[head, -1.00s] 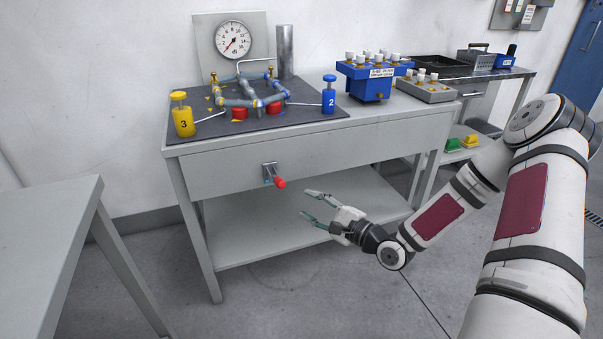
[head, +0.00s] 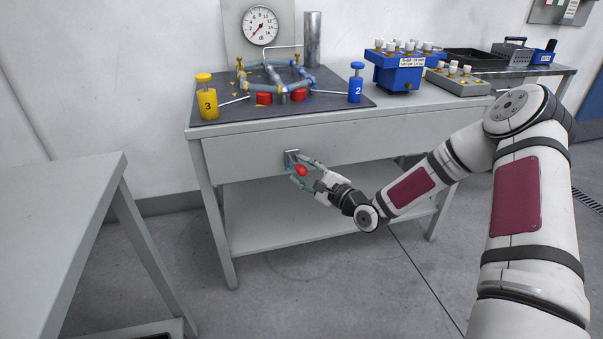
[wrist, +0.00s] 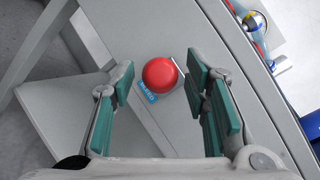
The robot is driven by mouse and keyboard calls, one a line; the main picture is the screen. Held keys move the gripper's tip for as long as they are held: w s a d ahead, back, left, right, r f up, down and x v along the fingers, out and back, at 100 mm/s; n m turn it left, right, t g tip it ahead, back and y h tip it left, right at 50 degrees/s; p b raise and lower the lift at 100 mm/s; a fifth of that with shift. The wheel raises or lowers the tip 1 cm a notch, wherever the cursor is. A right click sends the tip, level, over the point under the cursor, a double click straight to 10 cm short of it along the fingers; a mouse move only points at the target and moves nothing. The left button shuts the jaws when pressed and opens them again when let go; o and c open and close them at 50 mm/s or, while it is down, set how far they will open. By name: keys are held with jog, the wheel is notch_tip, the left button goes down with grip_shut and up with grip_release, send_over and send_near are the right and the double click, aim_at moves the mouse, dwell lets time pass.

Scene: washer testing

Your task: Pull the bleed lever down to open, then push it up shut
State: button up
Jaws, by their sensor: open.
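The bleed lever has a red knob (head: 301,170) and sits on a small metal bracket (head: 291,156) on the front panel of the bench. In the head view the lever sticks out from the panel. My gripper (head: 302,173) is open at the lever, with its fingers around the knob's sides. In the wrist view the red knob (wrist: 160,75) lies between the two green-padded fingertips (wrist: 163,85), nearer the right finger. A gap shows on the left side. A blue label (wrist: 147,97) is partly hidden behind the knob.
The bench top holds a pipe loop on a dark mat (head: 330,100), a yellow pump (head: 207,100), a blue pump (head: 356,85) and a gauge (head: 260,25). A lower shelf (head: 290,215) lies under the panel. Another grey table (head: 65,200) stands at the left.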

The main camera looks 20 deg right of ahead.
jog(key=shift+w+a, duration=0.25)
jog(key=shift+w, duration=0.15)
grip_shut()
jog(key=shift+r, duration=0.1)
